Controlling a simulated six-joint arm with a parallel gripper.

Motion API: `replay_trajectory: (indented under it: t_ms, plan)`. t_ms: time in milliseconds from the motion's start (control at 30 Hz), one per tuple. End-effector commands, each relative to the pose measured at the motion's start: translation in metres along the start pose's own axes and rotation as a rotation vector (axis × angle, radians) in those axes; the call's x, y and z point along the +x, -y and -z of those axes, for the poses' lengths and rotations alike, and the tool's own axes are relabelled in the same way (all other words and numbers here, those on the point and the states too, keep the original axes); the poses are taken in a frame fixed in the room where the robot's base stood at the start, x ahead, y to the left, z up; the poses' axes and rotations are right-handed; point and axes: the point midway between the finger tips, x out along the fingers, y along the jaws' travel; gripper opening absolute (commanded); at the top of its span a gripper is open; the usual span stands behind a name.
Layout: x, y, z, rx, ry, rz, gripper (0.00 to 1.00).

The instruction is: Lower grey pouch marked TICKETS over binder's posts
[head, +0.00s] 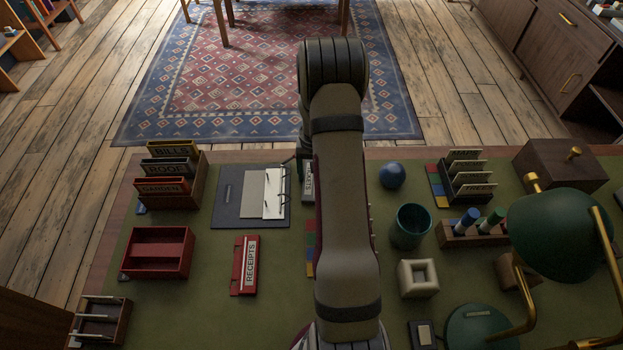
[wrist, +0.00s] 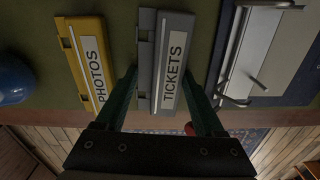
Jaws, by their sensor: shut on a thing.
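The grey pouch marked TICKETS (wrist: 171,62) lies between the two fingers of my gripper (wrist: 162,80) in the wrist view, and the gripper is shut on it. In the head view a strip of the pouch (head: 307,183) shows just left of my arm, which hides the rest of it and most of the gripper. I cannot tell whether it touches the desk. The open binder (head: 228,196) lies left of the pouch in the head view, with white paper and metal posts at its right. In the wrist view the binder (wrist: 300,88) is at the right, apart from the pouch, its posts showing.
A yellow PHOTOS pouch (wrist: 84,62) lies beside the grey one in the wrist view. A blue ball (head: 391,175), green cup (head: 410,227) and lamp (head: 560,235) stand right of my arm. A red RECEIPTS pouch (head: 245,265) lies in front of the binder.

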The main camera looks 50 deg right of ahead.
Motion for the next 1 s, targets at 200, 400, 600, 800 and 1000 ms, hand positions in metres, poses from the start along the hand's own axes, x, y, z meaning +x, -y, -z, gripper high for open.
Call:
replay_trajectory:
  t_ms: [200, 400, 600, 800, 1000]
  plan:
    - [-0.009, 0.0, 0.001, 0.001, -0.003, 0.001, 0.12]
    - [-0.062, 0.0, 0.001, 0.001, -0.005, 0.002, 0.12]
    - [-0.099, 0.008, -0.001, -0.006, -0.001, 0.002, 0.12]
    - [-0.105, 0.073, -0.018, -0.052, 0.0, 0.001, 0.12]
    - [-0.105, 0.131, -0.042, -0.086, -0.001, 0.0, 0.12]
